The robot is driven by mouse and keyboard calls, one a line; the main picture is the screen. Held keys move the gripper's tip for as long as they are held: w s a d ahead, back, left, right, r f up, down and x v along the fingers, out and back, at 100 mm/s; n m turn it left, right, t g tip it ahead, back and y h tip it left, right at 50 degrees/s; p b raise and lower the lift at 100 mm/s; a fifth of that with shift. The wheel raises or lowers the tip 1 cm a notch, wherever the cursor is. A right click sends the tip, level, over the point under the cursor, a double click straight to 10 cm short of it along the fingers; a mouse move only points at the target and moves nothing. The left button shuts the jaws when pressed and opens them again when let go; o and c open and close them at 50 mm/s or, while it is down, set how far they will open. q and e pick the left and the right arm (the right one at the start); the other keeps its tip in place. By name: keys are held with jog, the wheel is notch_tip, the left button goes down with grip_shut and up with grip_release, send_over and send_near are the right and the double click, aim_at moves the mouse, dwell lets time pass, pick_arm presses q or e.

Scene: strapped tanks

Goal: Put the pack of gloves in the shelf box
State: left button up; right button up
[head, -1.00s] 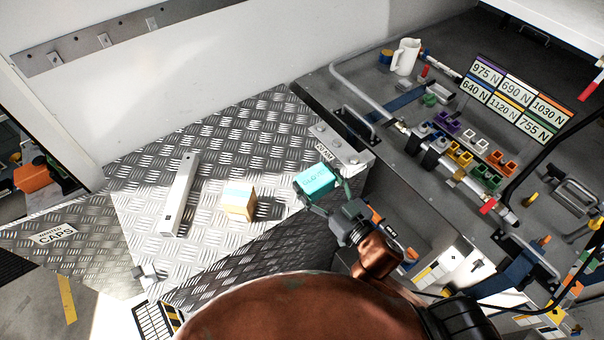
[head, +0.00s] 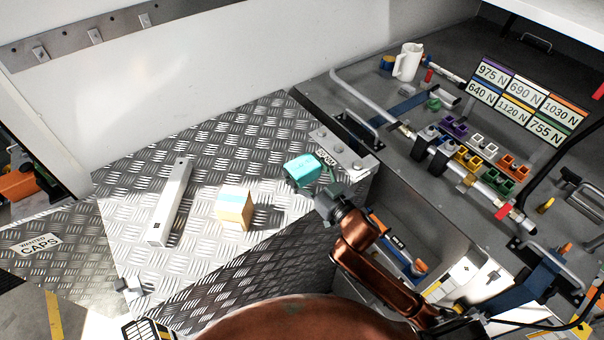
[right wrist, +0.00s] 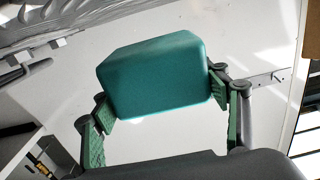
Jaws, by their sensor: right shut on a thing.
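The teal pack of gloves (head: 301,167) is in my right gripper (head: 309,176), over the right part of the treadplate surface in the head view. In the right wrist view the pack (right wrist: 155,75) sits between the two green-padded fingers (right wrist: 160,92), which press on its two sides. It looks raised off the surface, but the height is hard to judge. My left gripper is not in view. I cannot tell for sure which part here is the shelf box.
On the treadplate top (head: 200,265) stand an orange-and-cream carton (head: 234,208) and a long pale metal bar (head: 170,203). A bracket (head: 345,150) is at its right edge. To the right is a dark bench with a pipe, coloured clips, a white jug (head: 408,62) and a label board (head: 525,98).

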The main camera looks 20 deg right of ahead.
jog(key=f, duration=0.1)
jog(key=w+f, duration=0.1)
jog(key=f, duration=0.1)
jog(key=shift+f+p, duration=0.15)
jog(key=shift+p, duration=0.2)
jog(key=shift+f, duration=0.25)
jog(key=shift+f, duration=0.15)
jog(key=shift+f, duration=0.15)
jog(key=o, duration=1.3)
jog(key=shift+o, duration=0.2)
